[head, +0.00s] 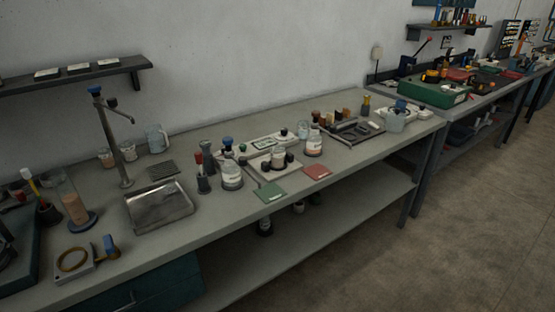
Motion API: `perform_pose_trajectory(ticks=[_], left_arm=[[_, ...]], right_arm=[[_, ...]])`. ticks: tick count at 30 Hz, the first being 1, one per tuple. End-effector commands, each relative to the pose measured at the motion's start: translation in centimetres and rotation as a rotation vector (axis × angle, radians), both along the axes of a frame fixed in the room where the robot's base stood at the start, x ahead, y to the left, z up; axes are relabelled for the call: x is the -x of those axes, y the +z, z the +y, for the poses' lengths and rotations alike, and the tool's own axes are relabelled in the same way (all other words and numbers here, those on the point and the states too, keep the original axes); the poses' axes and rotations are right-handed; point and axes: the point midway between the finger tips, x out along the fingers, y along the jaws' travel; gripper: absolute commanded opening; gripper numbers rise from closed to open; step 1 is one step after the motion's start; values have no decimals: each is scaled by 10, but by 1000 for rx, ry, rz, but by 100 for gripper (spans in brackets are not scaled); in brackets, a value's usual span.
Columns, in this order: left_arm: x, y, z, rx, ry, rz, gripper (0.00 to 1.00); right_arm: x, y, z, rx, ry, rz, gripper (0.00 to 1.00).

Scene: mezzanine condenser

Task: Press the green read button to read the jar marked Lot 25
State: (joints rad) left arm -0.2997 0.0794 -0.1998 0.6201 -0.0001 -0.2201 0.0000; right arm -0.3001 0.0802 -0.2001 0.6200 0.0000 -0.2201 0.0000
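No green read button can be made out for certain at this size. A pale flat device (258,168) stands mid-bench with a small jar (278,156) on it. A pale panel (264,143) with greenish markings lies behind it. A green pad (270,192) and a red pad (317,171) lie in front. Neither of my grippers shows.
A metal sink (158,205) with a tall faucet (116,135) is left of the device. A dark tray (356,131) and a pale pot (396,121) are at the right. A second bench (448,95) carries a green case. The floor (400,265) in front is clear.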

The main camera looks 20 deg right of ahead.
Motion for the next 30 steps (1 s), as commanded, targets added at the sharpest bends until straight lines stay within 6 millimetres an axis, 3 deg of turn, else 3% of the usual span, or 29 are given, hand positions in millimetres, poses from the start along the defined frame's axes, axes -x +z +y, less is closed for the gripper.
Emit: perform_pose_trajectory(ticks=[4, 14, 30], left_arm=[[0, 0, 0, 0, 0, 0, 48], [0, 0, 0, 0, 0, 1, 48], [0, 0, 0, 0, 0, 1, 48]], right_arm=[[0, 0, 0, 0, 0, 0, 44], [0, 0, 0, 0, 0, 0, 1], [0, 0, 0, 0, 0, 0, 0]])
